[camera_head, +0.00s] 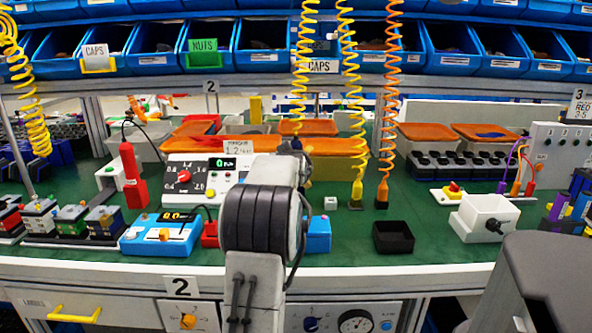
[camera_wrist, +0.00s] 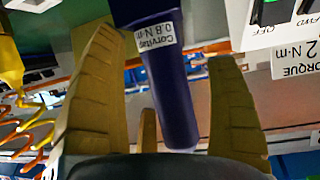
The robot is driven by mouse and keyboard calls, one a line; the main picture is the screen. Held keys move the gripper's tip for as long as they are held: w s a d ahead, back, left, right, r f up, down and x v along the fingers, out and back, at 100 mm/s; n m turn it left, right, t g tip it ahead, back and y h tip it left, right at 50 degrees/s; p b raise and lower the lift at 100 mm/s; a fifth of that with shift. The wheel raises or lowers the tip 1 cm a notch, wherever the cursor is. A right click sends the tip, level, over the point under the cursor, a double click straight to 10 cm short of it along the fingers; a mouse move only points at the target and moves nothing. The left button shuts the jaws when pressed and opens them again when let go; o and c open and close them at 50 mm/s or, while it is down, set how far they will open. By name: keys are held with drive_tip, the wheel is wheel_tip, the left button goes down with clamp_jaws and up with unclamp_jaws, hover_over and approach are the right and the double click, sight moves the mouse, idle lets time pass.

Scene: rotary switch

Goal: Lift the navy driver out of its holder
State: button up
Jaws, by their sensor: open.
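The navy driver (camera_wrist: 172,95) stands between my gripper's two tan fingers in the wrist view, which appears upside down. It has a white label (camera_wrist: 158,35) reading 0.8 N·m. My gripper (camera_wrist: 165,48) is open, with a visible gap between the driver and the right finger; contact on the left is unclear. A wider navy part at the top edge may be the holder or part of the driver; I cannot tell. In the head view, my arm hides most of the driver and the gripper; a navy bit (camera_head: 286,148) shows below a yellow coiled cord.
A yellow driver (camera_head: 357,190) and a dark-ended orange driver (camera_head: 382,191) hang on coiled cords to the right. A torque controller (camera_head: 203,177) is left of my arm. A black tray (camera_head: 393,237) and a white box (camera_head: 484,217) stand on the green bench.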

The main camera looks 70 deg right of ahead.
drive_tip(key=shift+d, duration=0.1)
drive_tip(key=shift+c, duration=0.4)
drive_tip(key=c, duration=1.2)
drive_tip(key=shift+r, duration=0.1)
drive_tip(key=shift+c, duration=0.4)
drive_tip(key=shift+r+p, duration=3.05)
drive_tip(key=shift+r, duration=1.95)
drive_tip(key=o, duration=0.7)
drive_tip(key=c, duration=0.7)
